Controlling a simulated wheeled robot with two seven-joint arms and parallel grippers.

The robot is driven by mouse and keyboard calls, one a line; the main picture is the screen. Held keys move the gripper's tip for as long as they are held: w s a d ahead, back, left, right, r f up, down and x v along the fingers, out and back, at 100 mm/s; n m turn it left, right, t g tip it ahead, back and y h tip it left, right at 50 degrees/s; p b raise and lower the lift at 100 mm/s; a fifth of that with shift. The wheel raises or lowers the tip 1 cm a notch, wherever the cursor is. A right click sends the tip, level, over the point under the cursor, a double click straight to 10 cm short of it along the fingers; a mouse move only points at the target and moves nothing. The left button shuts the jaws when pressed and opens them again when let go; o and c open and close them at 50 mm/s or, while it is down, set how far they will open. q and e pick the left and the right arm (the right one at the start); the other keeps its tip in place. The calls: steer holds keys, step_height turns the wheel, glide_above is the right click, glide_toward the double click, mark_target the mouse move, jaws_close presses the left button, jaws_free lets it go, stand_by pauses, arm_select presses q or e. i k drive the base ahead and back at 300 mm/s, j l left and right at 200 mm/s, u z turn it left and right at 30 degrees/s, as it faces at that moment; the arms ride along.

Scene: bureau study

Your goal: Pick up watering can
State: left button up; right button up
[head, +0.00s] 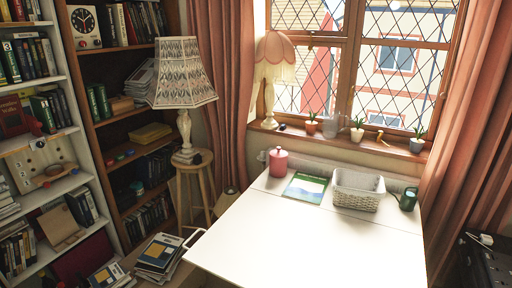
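A small dark green watering can (407,199) stands on the white table (300,238) near its far right corner. It is just right of a white woven basket (357,190), and a small gap or contact between them is hard to tell. Neither of my grippers shows in the head view.
A pink lidded jar (278,162) and a green-blue booklet (305,188) lie left of the basket. Small potted plants (357,131) line the windowsill. A lamp on a stool (187,155) and book piles (158,256) stand at left. The table's front is clear.

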mark_target(409, 199)
steer(key=z, duration=1.3)
